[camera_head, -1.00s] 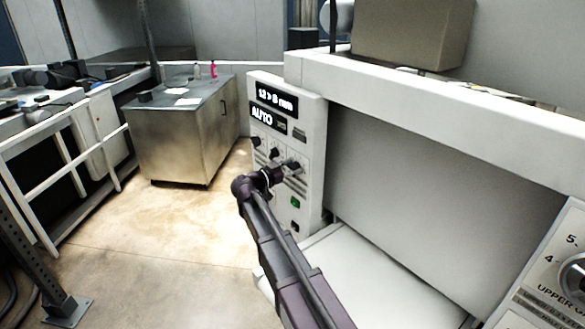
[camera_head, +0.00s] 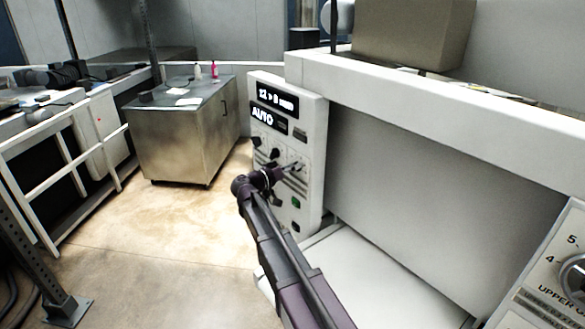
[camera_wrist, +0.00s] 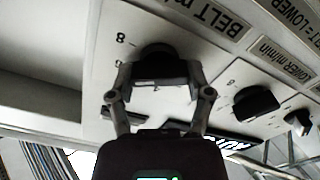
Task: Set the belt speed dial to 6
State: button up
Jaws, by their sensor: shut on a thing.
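The belt speed dial (camera_wrist: 157,50) is a dark round knob on the white control panel (camera_head: 312,150), under an upside-down "BELT m/min" label (camera_wrist: 205,15) in the wrist view. My gripper (camera_wrist: 157,76) is shut on this dial, with one finger on each side. A printed 8 and a fainter mark that looks like a 6 show left of the knob. The dial's pointer is too dark to read. In the head view my gripper (camera_head: 294,168) is at the panel and mostly hides the dial.
Another black knob (camera_wrist: 256,103) sits beside the dial under a "LOWER m/min" label, with a further knob (camera_wrist: 299,121) beyond it. A green button (camera_head: 295,202) is lower on the panel. A steel cabinet (camera_head: 170,145) stands at the left, with open floor before it.

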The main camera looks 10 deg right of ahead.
dwell(0.3)
jog(key=o, duration=1.1)
jog(key=shift+o, duration=0.2)
jog(key=v, duration=1.2)
